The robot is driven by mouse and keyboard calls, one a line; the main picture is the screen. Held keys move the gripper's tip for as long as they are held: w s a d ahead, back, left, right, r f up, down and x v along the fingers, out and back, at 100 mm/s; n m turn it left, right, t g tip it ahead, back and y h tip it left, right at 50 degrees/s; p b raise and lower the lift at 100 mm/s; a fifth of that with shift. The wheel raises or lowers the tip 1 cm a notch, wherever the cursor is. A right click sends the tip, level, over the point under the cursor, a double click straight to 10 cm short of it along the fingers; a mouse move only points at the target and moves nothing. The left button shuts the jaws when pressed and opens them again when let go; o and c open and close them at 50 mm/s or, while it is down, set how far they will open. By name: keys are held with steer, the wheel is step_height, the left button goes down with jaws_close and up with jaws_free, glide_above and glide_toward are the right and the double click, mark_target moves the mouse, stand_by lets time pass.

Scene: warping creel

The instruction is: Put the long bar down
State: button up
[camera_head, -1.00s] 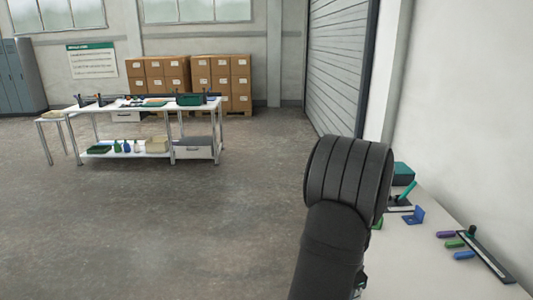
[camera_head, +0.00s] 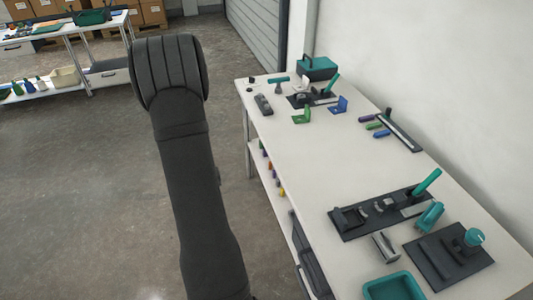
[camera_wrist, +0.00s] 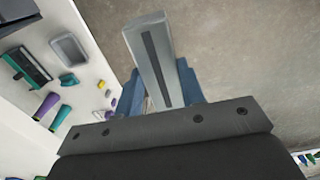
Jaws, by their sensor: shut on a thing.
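The long bar (camera_wrist: 150,40) is grey with a dark lengthwise stripe and shows in the wrist view. My gripper (camera_wrist: 160,88) has blue fingers on both sides of the bar and is shut on it. The bar points away from the gripper, over the grey floor, and its near end is hidden between the fingers and the gripper body. In the head view my dark arm hides the gripper, and the bar is not seen there.
A white bench (camera_head: 290,145) on the right holds black fixtures (camera_head: 375,212), a teal tray (camera_head: 393,286), a teal box (camera_head: 318,68) and small coloured parts. Its middle has bare room. Another table (camera_head: 62,28) stands at the far left, with open floor between.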

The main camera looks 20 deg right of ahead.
steer(key=w+d+r+m, duration=0.4)
steer(key=d+r, duration=0.6)
steer(key=r, duration=0.4)
steer(key=s+d+r+m, duration=0.2)
steer(key=s+d+m, duration=0.1)
steer(key=s+d, duration=0.65)
steer(key=s+d+r+m, duration=0.15)
steer(key=s+d, duration=0.45)
steer(key=d, duration=0.6)
steer(key=s+d+m, duration=0.3)
steer(key=s+d, duration=0.2)
steer(key=s, duration=0.8)
steer(key=s+d+m, duration=0.2)
steer(key=s+d, duration=0.2)
steer(key=s, duration=0.8)
steer(key=s+a+f+m, duration=0.1)
steer(key=s+a+m, duration=0.2)
steer(key=s, duration=0.9)
steer(key=s+a+m, duration=0.2)
steer(key=s+a, duration=0.2)
steer(key=s, duration=0.7)
glide_toward(401, 297)
steer(key=a, duration=0.3)
steer(key=shift+s+f, duration=0.35)
steer(key=shift+f, duration=2)
steer(key=shift+f, duration=0.15)
